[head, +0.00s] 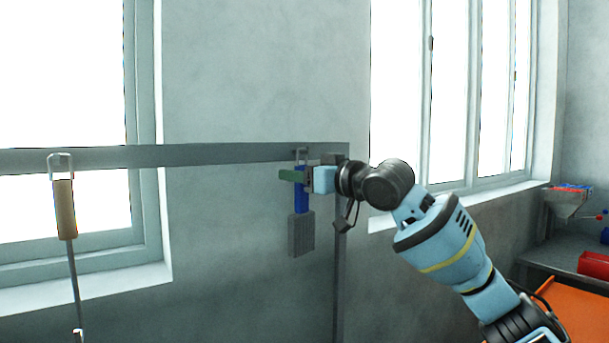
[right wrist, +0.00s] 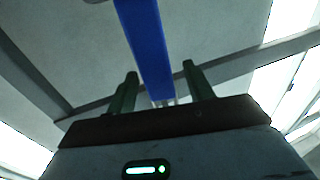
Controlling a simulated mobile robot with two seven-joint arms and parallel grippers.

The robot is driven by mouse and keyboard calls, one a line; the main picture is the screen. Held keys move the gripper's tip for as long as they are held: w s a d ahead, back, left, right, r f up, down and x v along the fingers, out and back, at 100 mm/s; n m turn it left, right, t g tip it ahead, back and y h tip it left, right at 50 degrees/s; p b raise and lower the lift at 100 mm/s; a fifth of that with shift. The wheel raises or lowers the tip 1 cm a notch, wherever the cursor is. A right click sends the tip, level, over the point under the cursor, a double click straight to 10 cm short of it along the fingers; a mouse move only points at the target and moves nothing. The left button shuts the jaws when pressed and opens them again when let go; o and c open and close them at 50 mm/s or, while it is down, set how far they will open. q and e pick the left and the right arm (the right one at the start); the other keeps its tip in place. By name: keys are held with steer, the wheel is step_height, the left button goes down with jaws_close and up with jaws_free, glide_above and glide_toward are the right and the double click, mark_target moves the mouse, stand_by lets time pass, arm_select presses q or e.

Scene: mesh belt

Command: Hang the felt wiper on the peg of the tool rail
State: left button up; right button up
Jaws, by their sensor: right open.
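The felt wiper has a blue handle (head: 301,200) and a grey pad (head: 301,235). It hangs upright, pad down, below the tool rail (head: 220,155) near the rail's right end. A metal loop at its top (head: 301,155) reaches up to the rail; the peg is too small to make out, but the loop seems to be on it. My right gripper (head: 294,176) is open, with its green fingers on either side of the upper handle. In the right wrist view the blue handle (right wrist: 148,45) runs between the open fingers (right wrist: 160,85), with gaps beside it. My left gripper is not in view.
A tan-handled tool (head: 65,209) hangs by a metal loop at the rail's left part. A post (head: 339,270) stands under the rail's right end, close to my right gripper. At the far right are an orange surface (head: 575,310) and a red container (head: 594,265).

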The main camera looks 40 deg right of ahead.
steer(key=s+d+b, duration=0.1)
steer(key=s, duration=0.6)
steer(key=shift+s, duration=0.35)
steer(key=shift+d, duration=0.1)
stand_by(0.4)
